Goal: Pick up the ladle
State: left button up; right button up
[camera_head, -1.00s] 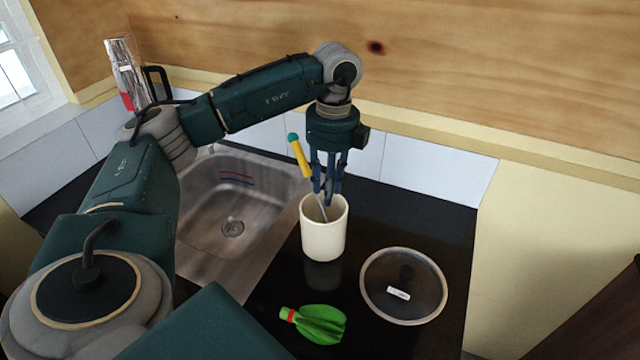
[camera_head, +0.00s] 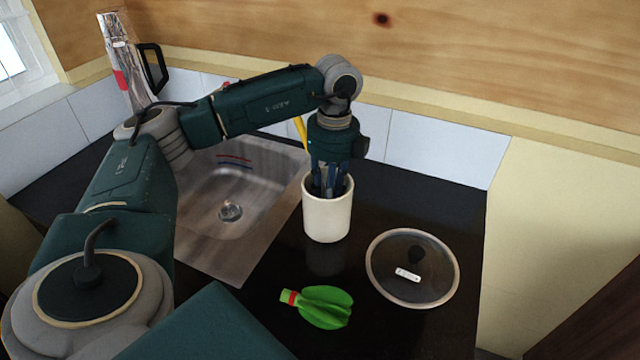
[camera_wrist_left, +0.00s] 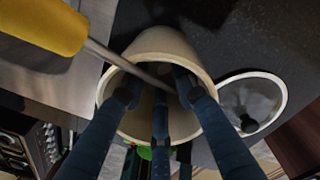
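The ladle (camera_head: 300,131) has a yellow handle and a thin metal shaft, and leans in a white cylindrical holder (camera_head: 327,223). Its lower end is hidden inside the holder. In the left wrist view, the handle (camera_wrist_left: 42,22) is at the upper left and the shaft runs into the holder (camera_wrist_left: 168,42) among the fingers. My left gripper (camera_head: 328,189) points down with its fingertips inside the holder's mouth. Its blue fingers (camera_wrist_left: 160,103) are spread apart beside the shaft, and none is seen closed on it. My right gripper is not in view.
A steel sink (camera_head: 205,240) lies left of the holder. A glass lid (camera_head: 430,258) and a green object with a red band (camera_head: 325,307) lie on the dark counter in front. The tiled wall (camera_head: 440,146) is close behind.

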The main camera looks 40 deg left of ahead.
pick_arm(q)
jog(key=shift+f, duration=0.25)
dwell(0.4)
grip_shut()
